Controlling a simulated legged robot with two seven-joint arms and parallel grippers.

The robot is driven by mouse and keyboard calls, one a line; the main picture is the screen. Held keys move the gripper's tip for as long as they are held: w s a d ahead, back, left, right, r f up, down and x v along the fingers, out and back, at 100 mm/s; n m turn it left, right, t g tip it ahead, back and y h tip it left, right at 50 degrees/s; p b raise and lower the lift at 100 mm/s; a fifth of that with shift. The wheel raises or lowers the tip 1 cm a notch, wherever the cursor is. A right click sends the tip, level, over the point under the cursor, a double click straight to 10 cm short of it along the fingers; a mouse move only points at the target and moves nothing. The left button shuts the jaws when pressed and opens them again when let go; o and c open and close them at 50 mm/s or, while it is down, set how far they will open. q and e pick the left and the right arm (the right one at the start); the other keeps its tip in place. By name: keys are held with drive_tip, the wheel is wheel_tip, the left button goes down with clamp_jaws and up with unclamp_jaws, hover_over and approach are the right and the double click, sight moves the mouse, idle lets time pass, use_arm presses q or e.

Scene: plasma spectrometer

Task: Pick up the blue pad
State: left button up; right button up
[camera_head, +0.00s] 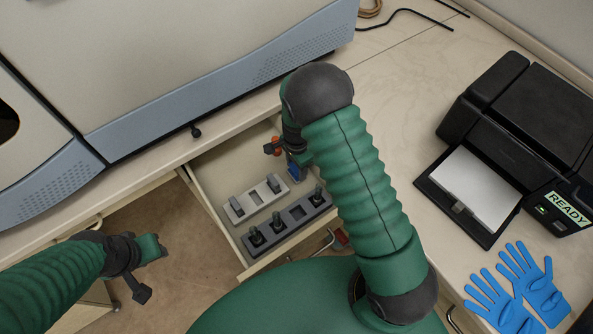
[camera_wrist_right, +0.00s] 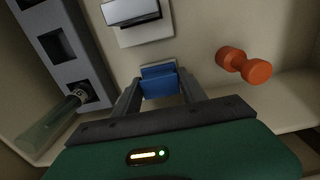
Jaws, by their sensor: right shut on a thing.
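The blue pad (camera_wrist_right: 160,84) is between the two grey fingers of my right gripper (camera_wrist_right: 160,92) in the right wrist view. The fingers are shut on its sides. In the head view the blue pad (camera_head: 295,173) shows as a small blue patch inside the open drawer (camera_head: 208,172), beside my right arm, which hides most of that gripper. A pale patch lies just behind the pad in the wrist view; I cannot tell whether the pad touches it. My left gripper (camera_head: 140,272) hangs at the lower left, away from the drawer; its jaw state is unclear.
The drawer holds a light grey holder (camera_head: 255,199), a dark grey rack (camera_head: 288,222) with several black-topped items, and an orange piece (camera_wrist_right: 244,65) right of the pad. A spectrometer (camera_head: 200,60) stands behind. A black printer (camera_head: 520,130) and blue gloves (camera_head: 517,290) are at right.

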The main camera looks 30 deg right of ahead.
drive_tip(key=shift+c, duration=1.4)
drive_tip(key=shift+r, duration=0.1)
wheel_tip(320, 180, up, 10)
drive_tip(key=shift+f+p, duration=0.25)
drive_tip(key=shift+p, duration=0.25)
drive_tip(key=shift+c, duration=0.2)
drive_tip(key=shift+r, duration=0.1)
clamp_jaws()
